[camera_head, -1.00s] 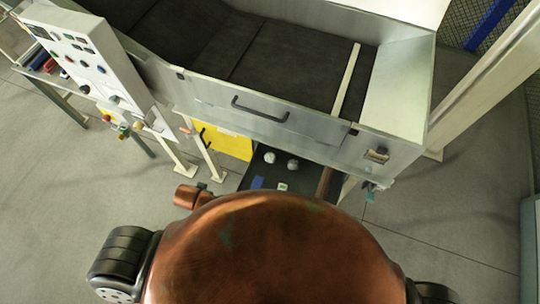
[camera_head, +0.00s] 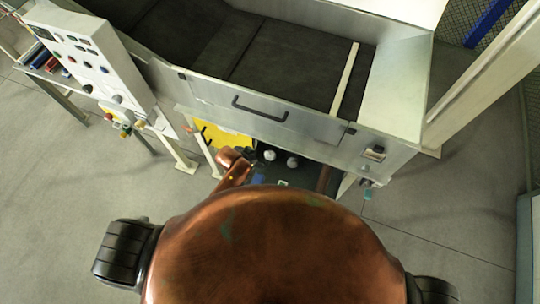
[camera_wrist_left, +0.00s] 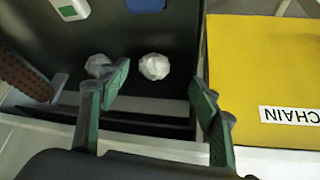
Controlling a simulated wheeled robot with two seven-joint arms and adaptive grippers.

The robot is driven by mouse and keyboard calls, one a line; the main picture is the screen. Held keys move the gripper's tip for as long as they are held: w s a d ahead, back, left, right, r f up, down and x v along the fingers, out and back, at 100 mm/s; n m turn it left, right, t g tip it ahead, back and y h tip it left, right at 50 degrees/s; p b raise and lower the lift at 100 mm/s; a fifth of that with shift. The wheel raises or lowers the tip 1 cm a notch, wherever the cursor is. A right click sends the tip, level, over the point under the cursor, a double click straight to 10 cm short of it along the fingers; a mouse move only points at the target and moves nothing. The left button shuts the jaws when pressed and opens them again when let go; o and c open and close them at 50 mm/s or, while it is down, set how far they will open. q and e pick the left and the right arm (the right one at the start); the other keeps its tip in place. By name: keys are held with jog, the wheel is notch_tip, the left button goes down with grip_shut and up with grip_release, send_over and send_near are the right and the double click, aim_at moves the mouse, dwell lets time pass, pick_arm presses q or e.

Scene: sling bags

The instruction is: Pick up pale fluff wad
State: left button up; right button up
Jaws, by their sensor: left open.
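In the head view one wad (camera_head: 269,155) is left of the other wad (camera_head: 292,163). In the left wrist view the whiter wad (camera_wrist_left: 155,66) shows ahead, between the line of my fingers; the greyer wad (camera_wrist_left: 98,65) is partly behind one finger. My left gripper (camera_wrist_left: 160,84) is open and empty, with green-grey fingers apart. In the head view its copper arm (camera_head: 235,168) reaches in from the left. My right gripper is out of view.
A yellow bin or panel (camera_wrist_left: 262,75) labelled CHAIN stands beside the tray. A blue item (camera_wrist_left: 146,4), a white-and-green box (camera_wrist_left: 69,8) and a brown perforated piece (camera_wrist_left: 25,77) lie around the wads. The metal machine with its handle (camera_head: 260,110) overhangs this space.

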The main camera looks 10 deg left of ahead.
aim_at(269, 155)
pick_arm(q)
jog(key=w+d+f, duration=0.1)
jog(key=w+d, duration=0.1)
jog(key=shift+w+d+f+m, duration=0.1)
jog(key=shift+w+f+m, duration=0.2)
jog(key=shift+w+f, duration=0.1)
jog(key=shift+p+x, duration=0.5)
jog(key=shift+x, duration=2.55)
jog(key=shift+d, duration=0.1)
jog(key=c, duration=0.9)
